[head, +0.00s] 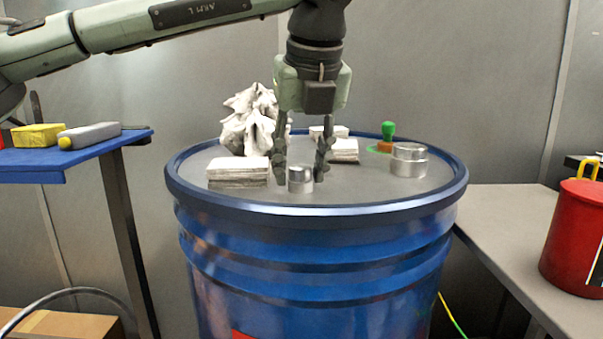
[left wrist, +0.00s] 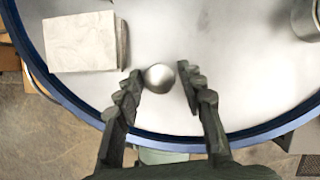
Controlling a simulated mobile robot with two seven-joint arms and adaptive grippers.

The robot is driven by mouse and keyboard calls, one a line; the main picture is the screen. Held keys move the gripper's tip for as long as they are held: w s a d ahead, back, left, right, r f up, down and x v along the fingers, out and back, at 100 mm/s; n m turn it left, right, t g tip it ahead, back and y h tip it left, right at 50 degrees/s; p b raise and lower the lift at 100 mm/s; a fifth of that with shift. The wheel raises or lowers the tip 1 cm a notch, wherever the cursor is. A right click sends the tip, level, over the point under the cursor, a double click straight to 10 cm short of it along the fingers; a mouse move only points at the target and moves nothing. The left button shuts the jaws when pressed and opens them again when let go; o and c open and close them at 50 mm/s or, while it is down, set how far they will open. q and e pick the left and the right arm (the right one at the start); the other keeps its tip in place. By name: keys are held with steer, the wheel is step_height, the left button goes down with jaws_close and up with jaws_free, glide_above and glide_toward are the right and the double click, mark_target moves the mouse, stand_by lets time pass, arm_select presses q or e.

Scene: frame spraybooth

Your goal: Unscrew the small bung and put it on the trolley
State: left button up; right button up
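The small bung (head: 300,181), a short silver cylinder, stands on the grey lid of the blue drum, near its front edge. My left gripper (head: 299,176) points down over it, open, with one finger on each side of the bung. In the left wrist view the round bung top (left wrist: 159,77) lies between the fingertips (left wrist: 161,75), closer to the left finger; whether that finger touches it I cannot tell. A blue-topped stand, apparently the trolley (head: 30,160), is at the left. My right gripper is not in view.
The drum lid (head: 350,190) also holds white stacks (head: 238,171), a crumpled rag (head: 247,125), a larger silver bung (head: 408,161) and a green-handled stamp (head: 388,131). A yellow block (head: 38,135) and grey tool (head: 90,135) occupy the trolley. A red can (head: 573,235) stands right.

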arm_select(q)
steer(key=m, duration=0.2)
steer(key=m+h, duration=0.1)
steer(key=m, duration=0.1)
steer(key=shift+a+h, duration=0.15)
steer(key=shift+h, duration=0.15)
steer(key=m+h, duration=0.1)
steer(key=m, duration=0.2)
steer(key=shift+w, duration=0.1)
steer(key=shift+c, duration=0.3)
steer(key=c, duration=0.8)
steer(key=shift+f+n+b, duration=0.2)
steer(key=shift+n+b, duration=0.45)
steer(key=shift+n, duration=0.05)
steer(key=shift+n+y, duration=0.4)
steer(key=shift+n, duration=0.3)
jaws_close()
steer(key=shift+r+n+y+b, duration=0.15)
steer(key=shift+n+y+b, duration=0.15)
steer(key=shift+n, duration=0.4)
